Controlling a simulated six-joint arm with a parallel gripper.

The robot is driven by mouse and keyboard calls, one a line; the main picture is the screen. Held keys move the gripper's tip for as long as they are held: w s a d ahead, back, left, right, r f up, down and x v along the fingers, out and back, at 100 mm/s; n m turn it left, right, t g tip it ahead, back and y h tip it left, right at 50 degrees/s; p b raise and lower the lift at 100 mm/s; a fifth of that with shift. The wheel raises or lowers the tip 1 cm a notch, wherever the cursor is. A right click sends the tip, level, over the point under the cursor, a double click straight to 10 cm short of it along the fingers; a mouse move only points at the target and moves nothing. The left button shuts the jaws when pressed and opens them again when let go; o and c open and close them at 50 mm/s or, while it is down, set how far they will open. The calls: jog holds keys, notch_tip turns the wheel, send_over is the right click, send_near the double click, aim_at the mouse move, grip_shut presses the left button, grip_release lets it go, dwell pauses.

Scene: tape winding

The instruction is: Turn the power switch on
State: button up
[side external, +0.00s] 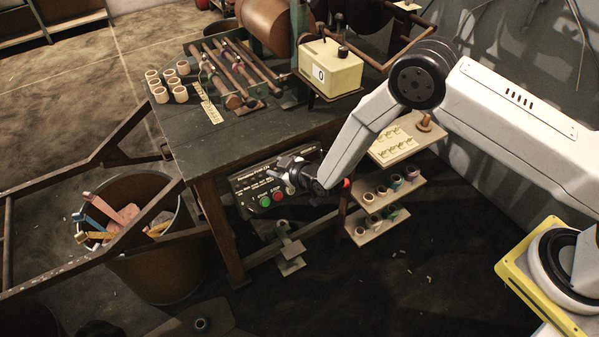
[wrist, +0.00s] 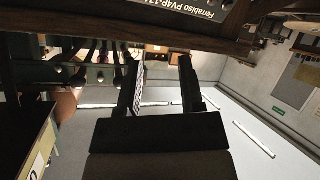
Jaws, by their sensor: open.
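The dark control panel (side external: 245,185) hangs below the front edge of the workbench. It carries white lettering, a green button (side external: 265,201) and a red button (side external: 278,197). My gripper (side external: 286,180) is in front of the panel's right part and hides some of it. I cannot make out the power switch; it may be behind my gripper. In the wrist view the panel (wrist: 200,12) crosses the top edge with its lettering upside down. There my gripper (wrist: 159,60) has its two fingers spread with nothing between them. I cannot tell whether it touches the panel.
The workbench (side external: 230,140) bears a winding machine, a yellow counter box (side external: 331,68) and several pale rolls (side external: 166,84). Shelves with small rolls (side external: 383,205) stand right of the panel. A bin (side external: 160,265) and a metal frame (side external: 110,245) stand left.

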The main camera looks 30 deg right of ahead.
jog(key=s+a+f+n+t+y, duration=0.1)
jog(key=s+a+f+t, duration=0.1)
jog(key=a+f, duration=0.35)
jog(key=n+t+y, duration=0.2)
jog(key=t, duration=0.1)
send_near(252, 210)
jog(key=shift+w+a+r, duration=0.1)
jog(key=shift+w+r, duration=0.05)
jog(key=shift+w, duration=0.2)
jog(key=shift+w, duration=0.15)
jog(key=shift+x, duration=3.75)
grip_shut()
